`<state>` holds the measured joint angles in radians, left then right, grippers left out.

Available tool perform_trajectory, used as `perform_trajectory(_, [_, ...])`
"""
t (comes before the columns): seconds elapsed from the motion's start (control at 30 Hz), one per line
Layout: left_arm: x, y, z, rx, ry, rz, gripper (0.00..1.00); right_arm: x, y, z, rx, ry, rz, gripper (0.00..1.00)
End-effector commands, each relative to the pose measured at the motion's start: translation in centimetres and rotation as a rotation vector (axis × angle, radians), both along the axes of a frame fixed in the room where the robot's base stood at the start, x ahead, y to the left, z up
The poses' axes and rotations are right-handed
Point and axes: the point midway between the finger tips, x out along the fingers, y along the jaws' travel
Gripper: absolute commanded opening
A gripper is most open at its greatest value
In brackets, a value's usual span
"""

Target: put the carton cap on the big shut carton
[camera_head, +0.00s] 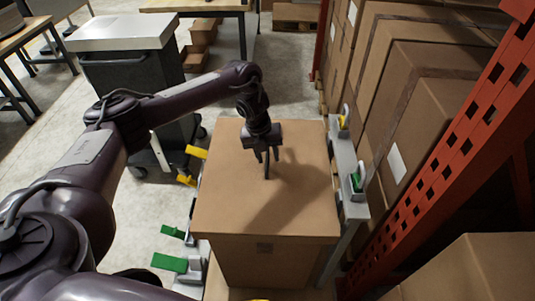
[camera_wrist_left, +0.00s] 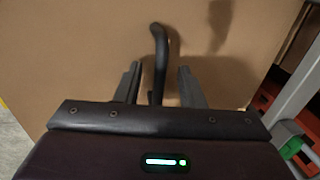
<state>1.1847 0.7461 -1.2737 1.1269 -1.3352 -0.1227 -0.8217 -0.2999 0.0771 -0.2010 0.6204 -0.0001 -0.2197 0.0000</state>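A wide brown board-like top, which looks like the carton cap (camera_head: 235,205), lies over the big brown carton (camera_head: 255,268) in the middle of the head view. Its edge sticks out past the carton's front; I cannot tell whether it is fully seated. A dark curved handle (camera_wrist_left: 158,55) stands up from it. My left gripper (camera_head: 267,155) is above the cap's middle, pointing down. In the left wrist view its two fingers (camera_wrist_left: 160,88) are apart, one on each side of the handle, with gaps between. My right gripper is not in view.
Grey side rails with green clamps (camera_head: 170,262) and yellow clamps (camera_head: 196,152) flank the carton. Large cartons (camera_head: 430,100) and a red rack post (camera_head: 450,150) stand close on the right. A grey-topped cart (camera_head: 122,33) stands behind on the left.

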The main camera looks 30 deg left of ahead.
Motion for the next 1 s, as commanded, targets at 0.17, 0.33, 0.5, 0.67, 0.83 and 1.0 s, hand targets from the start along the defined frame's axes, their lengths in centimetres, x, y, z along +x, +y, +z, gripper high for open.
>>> perform_trajectory(0.17, [0.0,0.3,1.2,-0.001,-0.002,0.002,0.35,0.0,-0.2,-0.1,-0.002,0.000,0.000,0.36])
perform_trajectory(0.33, [-0.2,0.8,4.1,-0.001,-0.005,0.001,0.35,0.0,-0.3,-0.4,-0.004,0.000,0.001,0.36])
perform_trajectory(0.5, [-0.5,1.2,6.9,0.002,-0.004,-0.001,0.35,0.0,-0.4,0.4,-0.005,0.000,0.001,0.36])
perform_trajectory(0.67, [-0.6,1.4,7.7,0.000,-0.001,0.000,0.35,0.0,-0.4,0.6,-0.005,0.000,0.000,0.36])
perform_trajectory(0.83, [-0.6,1.4,7.7,-0.001,0.000,0.001,0.35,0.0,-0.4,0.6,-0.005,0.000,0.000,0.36])
perform_trajectory(1.0, [-0.6,1.4,7.7,-0.001,0.000,0.000,0.35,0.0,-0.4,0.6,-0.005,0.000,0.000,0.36])
